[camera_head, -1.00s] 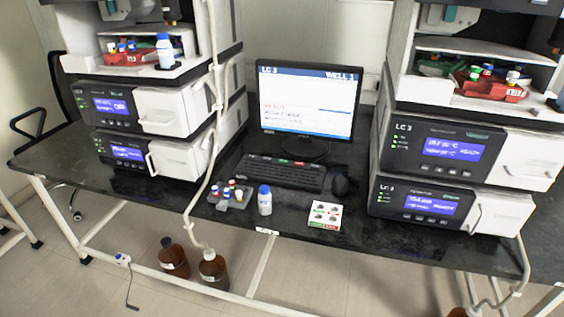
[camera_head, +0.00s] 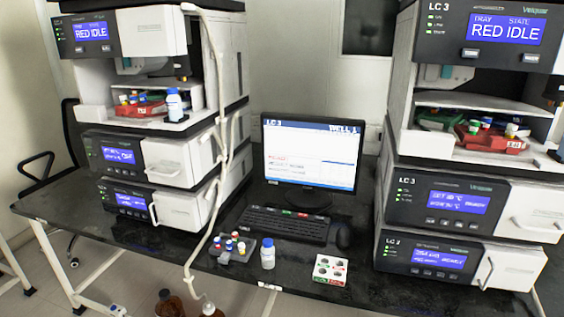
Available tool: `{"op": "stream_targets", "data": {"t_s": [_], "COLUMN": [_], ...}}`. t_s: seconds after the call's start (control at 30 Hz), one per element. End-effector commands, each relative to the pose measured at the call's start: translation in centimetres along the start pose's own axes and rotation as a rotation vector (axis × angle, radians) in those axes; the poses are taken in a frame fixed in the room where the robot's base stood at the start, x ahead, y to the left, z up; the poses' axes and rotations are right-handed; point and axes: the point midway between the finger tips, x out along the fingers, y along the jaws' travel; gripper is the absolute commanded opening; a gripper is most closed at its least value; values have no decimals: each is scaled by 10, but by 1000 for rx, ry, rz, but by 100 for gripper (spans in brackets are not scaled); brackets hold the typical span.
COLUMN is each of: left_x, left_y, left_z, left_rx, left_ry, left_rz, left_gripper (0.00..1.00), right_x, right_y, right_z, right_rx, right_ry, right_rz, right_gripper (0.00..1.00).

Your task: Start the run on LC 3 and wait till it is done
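The right column stack, labelled LC 3 (camera_head: 440,20), stands on the right of the bench. Its top display (camera_head: 507,29) reads TRAY STATE, RED IDLE. Its open bay holds a red tray (camera_head: 490,140) with several capped vials and a green tray (camera_head: 440,118) beside it. The monitor (camera_head: 312,150) in the middle shows LC 3 and WELL 1, with smaller red text too small to read. The keyboard (camera_head: 283,224) lies before it, with green and red keys at its top edge. Neither gripper is in view.
A left stack (camera_head: 150,30) also shows RED IDLE. A mouse (camera_head: 344,238), a grey vial rack (camera_head: 238,252), a blue-capped bottle (camera_head: 268,254) and a white card (camera_head: 330,270) sit on the bench. A pale tube (camera_head: 222,160) hangs before the left stack. Brown bottles (camera_head: 168,304) stand below.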

Motion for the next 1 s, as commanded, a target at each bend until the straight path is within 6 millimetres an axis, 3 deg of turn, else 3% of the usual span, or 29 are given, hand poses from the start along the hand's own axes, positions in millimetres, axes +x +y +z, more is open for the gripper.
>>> {"op": "stream_targets", "data": {"t_s": [0.27, 0.47, 1.0], "left_x": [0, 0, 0], "left_y": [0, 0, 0], "left_z": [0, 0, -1], "left_rx": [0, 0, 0], "left_ry": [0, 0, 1], "left_rz": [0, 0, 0], "left_gripper": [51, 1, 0], "right_x": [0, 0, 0], "right_y": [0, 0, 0], "right_z": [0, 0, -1], "right_rx": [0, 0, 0], "right_ry": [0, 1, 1], "right_rz": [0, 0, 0], "right_gripper": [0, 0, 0]}}
